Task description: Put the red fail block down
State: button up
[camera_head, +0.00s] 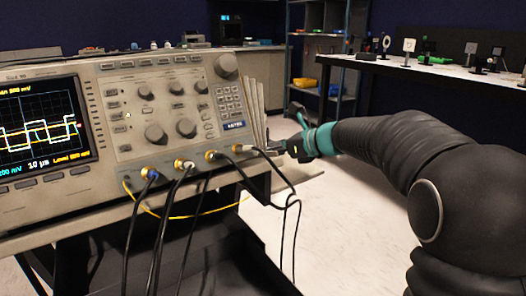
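My gripper (292,132) is at the end of my dark arm, just right of the oscilloscope's lower right corner. Its dark fingers point left, toward the instrument and a black cable end. The view is too small and dark to tell whether the fingers are open or shut, or whether anything is between them. I cannot make out a red fail block anywhere in this view; it may be hidden by the gripper or the oscilloscope.
A large oscilloscope (165,125) fills the left, with black cables (205,190) and a yellow cable (175,216) hanging from its front. Pale floor (340,225) is open below my arm. A bench (440,68) with small optics stands at the back right, beside a shelf (320,45) with coloured bins.

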jog(key=v, duration=0.9)
jog(key=s+d+f+n+h, duration=0.3)
jog(key=s+n, duration=0.5)
jog(key=s, duration=0.3)
jog(key=s+d+f+n+h, duration=0.4)
jog(key=s+f+n, duration=0.2)
jog(key=s, duration=0.5)
jog(key=s+d+f+n+g+h, duration=0.1)
jog(key=s+d+f+n+h, duration=0.3)
jog(key=s+n, duration=0.6)
jog(key=shift+s+d+f+h, duration=0.25)
jog(key=shift+s+f+h, duration=0.05)
jog(key=shift+s+f, duration=0.45)
jog(key=shift+c, duration=0.6)
jog(key=shift+d, duration=0.15)
